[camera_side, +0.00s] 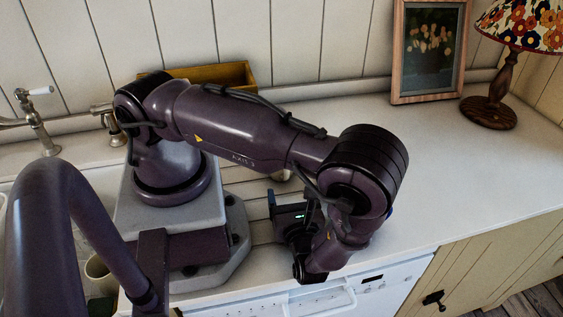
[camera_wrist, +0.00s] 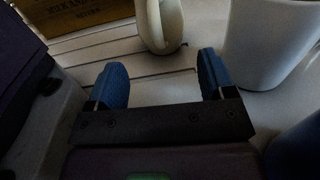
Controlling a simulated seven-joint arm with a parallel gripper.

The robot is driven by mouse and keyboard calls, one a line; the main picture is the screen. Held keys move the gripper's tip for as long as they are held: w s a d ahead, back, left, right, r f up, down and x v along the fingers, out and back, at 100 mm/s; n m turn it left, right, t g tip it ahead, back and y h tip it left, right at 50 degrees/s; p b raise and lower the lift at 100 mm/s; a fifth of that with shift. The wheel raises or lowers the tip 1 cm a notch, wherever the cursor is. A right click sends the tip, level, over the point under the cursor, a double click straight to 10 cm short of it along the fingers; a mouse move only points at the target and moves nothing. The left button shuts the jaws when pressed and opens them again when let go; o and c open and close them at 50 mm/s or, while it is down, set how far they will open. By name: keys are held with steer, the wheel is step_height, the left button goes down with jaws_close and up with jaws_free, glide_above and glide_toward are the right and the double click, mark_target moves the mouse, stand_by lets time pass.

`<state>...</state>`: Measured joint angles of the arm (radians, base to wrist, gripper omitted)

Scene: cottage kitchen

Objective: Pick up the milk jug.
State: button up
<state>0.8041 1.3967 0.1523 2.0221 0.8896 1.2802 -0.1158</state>
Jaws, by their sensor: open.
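In the wrist view, a cream vessel with a loop handle (camera_wrist: 176,28), which looks like the milk jug, stands ahead of my gripper (camera_wrist: 160,72). Its handle side faces me and its top is cut off. My gripper's two blue-tipped fingers are apart, with nothing between them; the vessel is beyond the fingertips. In the side view my gripper (camera_side: 290,198) is low over the worktop, partly hidden by my arm.
A larger white vessel (camera_wrist: 268,42) stands close to the right finger. A lettered wooden box (camera_wrist: 85,14) is at the upper left, probably the wooden box (camera_side: 240,73) by the wall. A framed picture (camera_side: 398,55) and lamp (camera_side: 490,108) stand at the right; the worktop before them is clear.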

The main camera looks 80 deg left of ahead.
mark_target(287, 179)
steer(key=a, duration=0.7)
steer(key=shift+w+a+r, duration=0.1)
steer(key=shift+w+a, duration=0.1)
steer(key=shift+a, duration=0.05)
jaws_close()
